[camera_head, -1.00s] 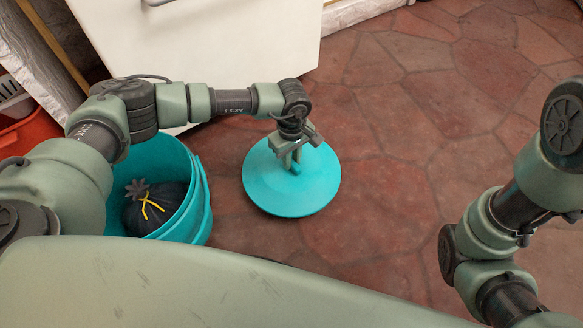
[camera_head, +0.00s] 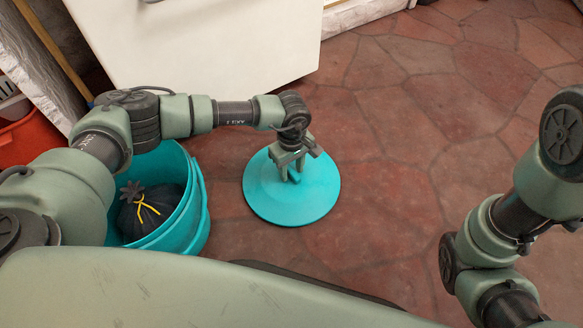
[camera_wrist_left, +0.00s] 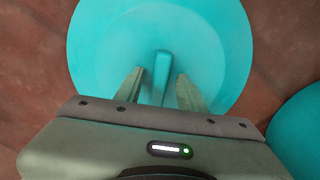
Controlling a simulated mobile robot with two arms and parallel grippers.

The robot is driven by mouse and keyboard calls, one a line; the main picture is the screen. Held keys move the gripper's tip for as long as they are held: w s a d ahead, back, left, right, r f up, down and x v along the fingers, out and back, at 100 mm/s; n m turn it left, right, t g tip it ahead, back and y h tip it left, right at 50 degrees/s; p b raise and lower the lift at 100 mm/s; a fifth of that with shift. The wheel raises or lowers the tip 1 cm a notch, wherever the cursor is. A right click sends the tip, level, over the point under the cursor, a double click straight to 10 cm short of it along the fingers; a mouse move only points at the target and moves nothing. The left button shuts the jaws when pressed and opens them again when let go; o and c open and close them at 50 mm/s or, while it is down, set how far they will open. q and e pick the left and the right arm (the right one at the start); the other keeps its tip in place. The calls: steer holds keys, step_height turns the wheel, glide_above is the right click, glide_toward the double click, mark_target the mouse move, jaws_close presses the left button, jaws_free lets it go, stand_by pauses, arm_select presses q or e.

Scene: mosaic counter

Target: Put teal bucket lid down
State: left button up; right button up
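The teal bucket lid (camera_head: 270,203) is a round disc that appears to lie flat on the floor, right of the teal bucket (camera_head: 200,205). In the left wrist view the lid (camera_wrist_left: 100,45) shows its raised bar handle (camera_wrist_left: 162,72). My left gripper (camera_head: 292,174) is over the lid's middle. In the left wrist view its fingers (camera_wrist_left: 160,85) stand on either side of the handle with visible gaps, so it is open. The bucket is open-topped and holds a dark bag with a yellow tie (camera_head: 150,208). My right gripper is out of view; only its arm shows.
A white panel (camera_head: 200,45) stands behind the lid and bucket. A red crate (camera_head: 30,135) is at the far left. The reddish stone floor (camera_head: 390,150) right of the lid is clear.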

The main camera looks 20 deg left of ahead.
mark_target(292, 170)
arm_select(q)
step_height(292, 170, up, 12)
steer(key=p, duration=0.7)
steer(key=shift+r, duration=0.2)
